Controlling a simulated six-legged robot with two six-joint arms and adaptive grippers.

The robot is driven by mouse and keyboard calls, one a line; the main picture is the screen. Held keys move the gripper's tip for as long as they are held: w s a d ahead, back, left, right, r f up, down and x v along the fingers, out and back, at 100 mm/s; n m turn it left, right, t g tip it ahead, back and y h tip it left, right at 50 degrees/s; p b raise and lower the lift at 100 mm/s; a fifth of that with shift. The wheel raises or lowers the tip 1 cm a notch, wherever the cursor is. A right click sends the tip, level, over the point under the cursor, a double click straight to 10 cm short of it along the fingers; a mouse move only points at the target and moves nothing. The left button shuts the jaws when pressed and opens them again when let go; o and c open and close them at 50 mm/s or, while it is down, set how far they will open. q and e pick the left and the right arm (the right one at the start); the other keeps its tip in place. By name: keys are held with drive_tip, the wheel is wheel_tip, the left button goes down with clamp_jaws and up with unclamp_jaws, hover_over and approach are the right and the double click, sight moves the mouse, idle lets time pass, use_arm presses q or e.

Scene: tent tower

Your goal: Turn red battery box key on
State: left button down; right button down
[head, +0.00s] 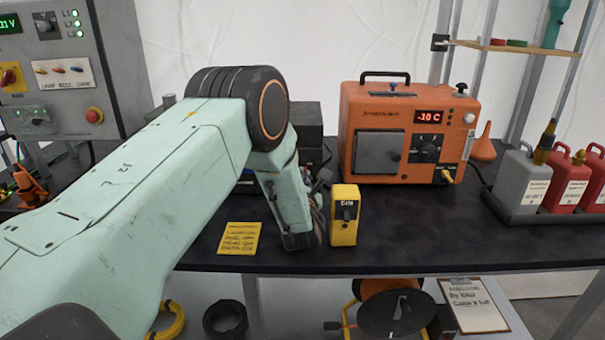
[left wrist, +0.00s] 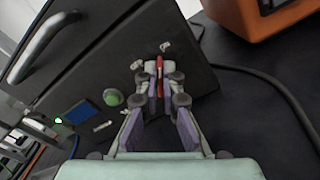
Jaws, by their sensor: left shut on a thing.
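The dark battery box (left wrist: 110,50) stands tilted in the left wrist view, with a metal handle (left wrist: 42,45), a green button (left wrist: 113,97) and a small blue screen (left wrist: 77,113) on its face. Its red key (left wrist: 160,68) shows as a thin red strip between the fingers of my left gripper (left wrist: 160,85), which is shut on it. In the head view the box (head: 306,115) is partly hidden behind my left arm. My left gripper (head: 322,190) is in front of it there, and the key is hidden. My right gripper is not in view.
An orange heater-like unit (head: 385,105) stands right of the box, and a yellow handheld device (head: 344,215) stands near the front edge. A yellow note (head: 239,238) lies beneath my arm. Jerrycans (head: 522,180) sit at the right. A cable (left wrist: 275,85) runs beside the box.

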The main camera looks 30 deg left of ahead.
use_arm(q)
drive_tip(key=shift+m, duration=0.5)
drive_tip(key=c, duration=1.5)
unclamp_jaws()
drive_tip(key=v, duration=1.2)
